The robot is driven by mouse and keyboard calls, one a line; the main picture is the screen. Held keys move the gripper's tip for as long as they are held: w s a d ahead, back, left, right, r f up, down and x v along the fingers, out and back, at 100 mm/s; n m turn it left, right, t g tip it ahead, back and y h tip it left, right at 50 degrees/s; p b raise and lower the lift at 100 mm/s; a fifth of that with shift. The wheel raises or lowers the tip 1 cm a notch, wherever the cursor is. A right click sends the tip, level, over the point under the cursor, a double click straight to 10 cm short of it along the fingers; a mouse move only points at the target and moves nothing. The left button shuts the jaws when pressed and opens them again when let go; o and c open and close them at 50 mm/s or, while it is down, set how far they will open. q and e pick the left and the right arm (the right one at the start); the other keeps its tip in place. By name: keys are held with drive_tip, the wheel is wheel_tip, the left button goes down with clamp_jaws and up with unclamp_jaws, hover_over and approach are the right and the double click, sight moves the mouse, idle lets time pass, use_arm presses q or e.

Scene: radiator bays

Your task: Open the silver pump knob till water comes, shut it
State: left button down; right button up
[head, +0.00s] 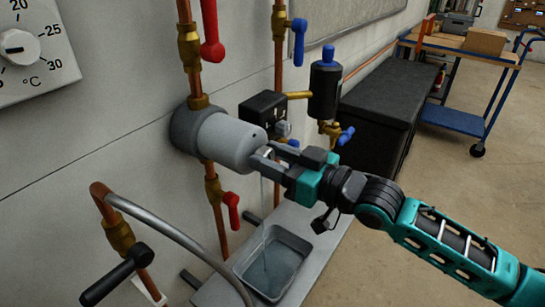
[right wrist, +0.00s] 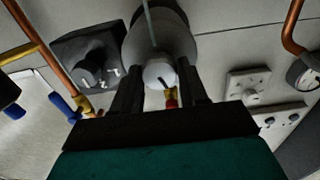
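The pump is a grey cylinder (head: 228,142) fixed to the wall on a copper pipe. Its small silver knob (head: 267,151) sits at the front end. In the right wrist view the knob (right wrist: 158,73) is a pale round cap with a dark mark, between my two dark fingers. My right gripper (head: 263,158) comes from the right and is closed about the knob, partly hiding it. A thin pale line below the pump looks like a water stream, above a grey tray (head: 247,268). My left gripper is not in view.
A red-handled valve (head: 211,35) is above the pump and another (head: 232,208) below. A black box (head: 263,108) and a dark canister (head: 325,90) with blue valves stand close behind the gripper. A grey hose (head: 180,236) curves at lower left. Floor is clear at right.

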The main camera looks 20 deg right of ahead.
drive_tip(key=c, duration=0.6)
drive_tip(key=shift+n, duration=0.3)
drive_tip(key=n+p, duration=0.2)
drive_tip(key=shift+r+n, duration=0.1)
drive_tip(key=shift+n, duration=0.3)
drive_tip(key=n+p, duration=0.1)
drive_tip(key=n, duration=0.2)
drive_tip(key=shift+s+n, duration=0.1)
drive_tip(key=shift+n, duration=0.2)
drive_tip(key=n+p, duration=0.2)
drive_tip(key=n, duration=0.2)
drive_tip(key=shift+a+n, duration=0.1)
drive_tip(key=shift+n, duration=0.3)
drive_tip(key=shift+f+n, duration=0.25)
drive_tip(key=shift+n, duration=0.55)
